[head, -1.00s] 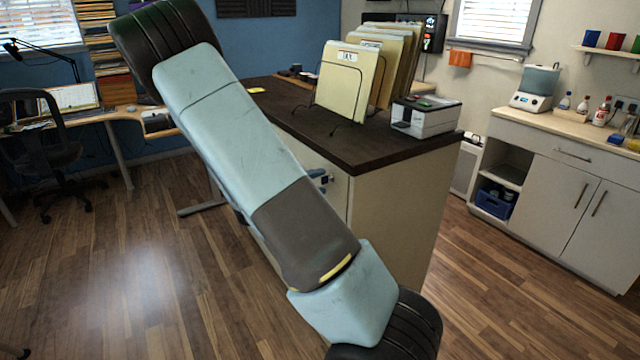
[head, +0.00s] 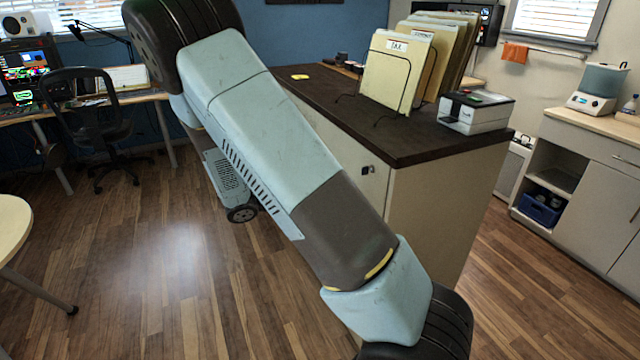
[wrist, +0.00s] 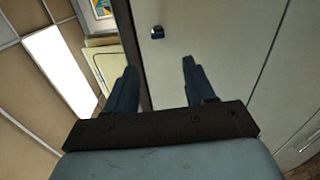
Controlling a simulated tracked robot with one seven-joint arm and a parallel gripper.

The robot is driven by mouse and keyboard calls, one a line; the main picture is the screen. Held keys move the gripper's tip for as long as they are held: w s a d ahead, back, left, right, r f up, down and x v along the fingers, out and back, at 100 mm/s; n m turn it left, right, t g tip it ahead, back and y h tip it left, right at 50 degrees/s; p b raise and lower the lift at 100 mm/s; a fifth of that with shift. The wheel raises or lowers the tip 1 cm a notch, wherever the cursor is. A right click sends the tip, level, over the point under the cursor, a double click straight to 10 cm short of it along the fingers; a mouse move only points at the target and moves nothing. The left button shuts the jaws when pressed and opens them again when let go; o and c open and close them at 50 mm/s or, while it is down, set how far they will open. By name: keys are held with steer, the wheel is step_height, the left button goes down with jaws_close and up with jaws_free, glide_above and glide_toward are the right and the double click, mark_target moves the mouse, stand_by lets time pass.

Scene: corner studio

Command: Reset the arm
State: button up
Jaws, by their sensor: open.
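My gripper (wrist: 158,68) shows in the wrist view with its two dark blue fingers apart and nothing between them. Beyond the fingers is a pale panel with a small dark lock or knob (wrist: 157,32); I see no contact with it. In the head view my arm (head: 270,130) crosses the middle of the picture, from lower right to upper left, and bends back behind itself. The gripper's fingers cannot be made out there.
A dark-topped cabinet (head: 405,148) stands close on the right, bearing a file rack with folders (head: 392,75) and a label printer (head: 476,111). A round pale table (head: 12,225) edges in at left. An office chair (head: 88,115) stands by a desk. Wood floor between is clear.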

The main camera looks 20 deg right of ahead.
stand_by(0.3)
steer(key=s+d+r+m+g+y, duration=0.1)
steer(key=s+r+g+y, duration=0.1)
steer(key=s+r+y, duration=0.3)
steer(key=s+d+r+m+g+y, duration=0.1)
steer(key=s+r+y, duration=0.35)
steer(key=s, duration=0.35)
steer(key=s+a+r+t+y, duration=0.6)
steer(key=s+r+t+y, duration=0.2)
steer(key=s+r, duration=0.4)
steer(key=shift+a+n, duration=0.15)
steer(key=shift+n, duration=0.25)
steer(key=shift+y, duration=0.25)
